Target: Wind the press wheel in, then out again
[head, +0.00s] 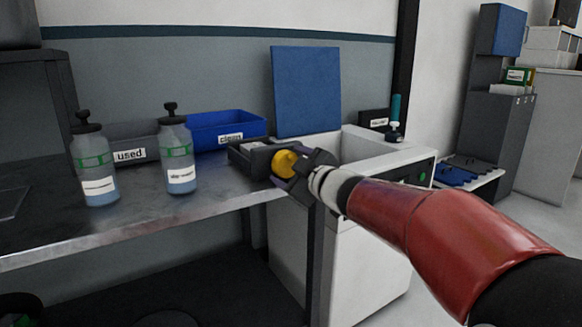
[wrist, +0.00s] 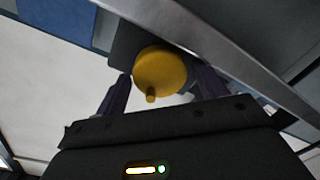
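The press wheel (head: 284,163) is a round yellow disc on the front of a dark press block (head: 250,158) at the right end of the metal bench. In the wrist view the yellow wheel (wrist: 160,72) shows a small peg on its face, low and slightly left of the middle. My gripper (head: 298,172) is at the wheel, coming from the right. In the wrist view its two dark fingers (wrist: 160,92) stand wide apart, one on each side of the wheel. Gaps show between the fingers and the wheel's lower part; contact higher up is unclear.
A white cabinet (head: 365,255) with a raised blue panel (head: 306,90) stands right of the bench.

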